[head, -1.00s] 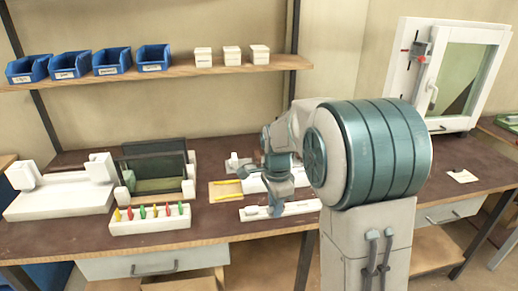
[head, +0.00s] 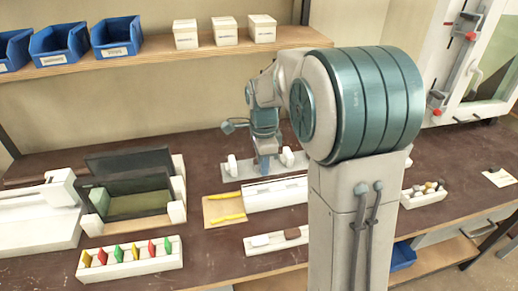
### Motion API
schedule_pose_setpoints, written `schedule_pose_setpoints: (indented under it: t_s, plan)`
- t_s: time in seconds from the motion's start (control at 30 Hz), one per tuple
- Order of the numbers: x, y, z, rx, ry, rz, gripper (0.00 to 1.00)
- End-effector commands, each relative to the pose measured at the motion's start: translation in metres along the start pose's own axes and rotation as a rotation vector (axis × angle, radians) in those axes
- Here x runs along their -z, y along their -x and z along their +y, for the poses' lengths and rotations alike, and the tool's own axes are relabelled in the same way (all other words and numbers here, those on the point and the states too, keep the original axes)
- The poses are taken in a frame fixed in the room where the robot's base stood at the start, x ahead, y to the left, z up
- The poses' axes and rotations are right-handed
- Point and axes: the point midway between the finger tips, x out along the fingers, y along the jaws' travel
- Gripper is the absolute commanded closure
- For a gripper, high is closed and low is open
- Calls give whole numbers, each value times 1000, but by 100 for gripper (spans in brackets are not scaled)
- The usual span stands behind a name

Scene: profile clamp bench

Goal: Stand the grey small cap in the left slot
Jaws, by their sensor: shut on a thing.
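My gripper (head: 264,168) points down at the back of the bench, between the two white blocks of a grey-based fixture (head: 238,173). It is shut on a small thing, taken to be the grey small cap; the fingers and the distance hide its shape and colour. I cannot tell whether it touches the fixture. A white holder (head: 259,250) at the bench's front carries a white piece (head: 260,240) and a dark brown piece (head: 292,234). I cannot make out which place is the left slot.
A long white profile (head: 275,194) lies in front of the fixture, beside a tan board (head: 222,212) with yellow strips. A white rack (head: 130,263) of coloured clips stands front left. A small white rack (head: 423,199) is at right. Blue bins (head: 117,38) sit on the shelf above.

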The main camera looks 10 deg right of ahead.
Motion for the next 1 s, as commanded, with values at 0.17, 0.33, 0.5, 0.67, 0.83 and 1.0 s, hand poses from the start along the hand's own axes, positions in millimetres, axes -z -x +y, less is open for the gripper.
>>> schedule_pose_setpoints:
  t_s: [0.17,0.33,0.5,0.67,0.83,1.0]
  plan:
    - [3,-4,0,0,-5,0,100]
    - [3,-15,0,-1,-6,0,100]
    - [2,-31,0,-1,-5,0,100]
    - [2,-47,0,-1,-3,0,100]
    - [1,-60,0,-1,-2,0,100]
    - [1,-65,0,-1,-2,0,100]
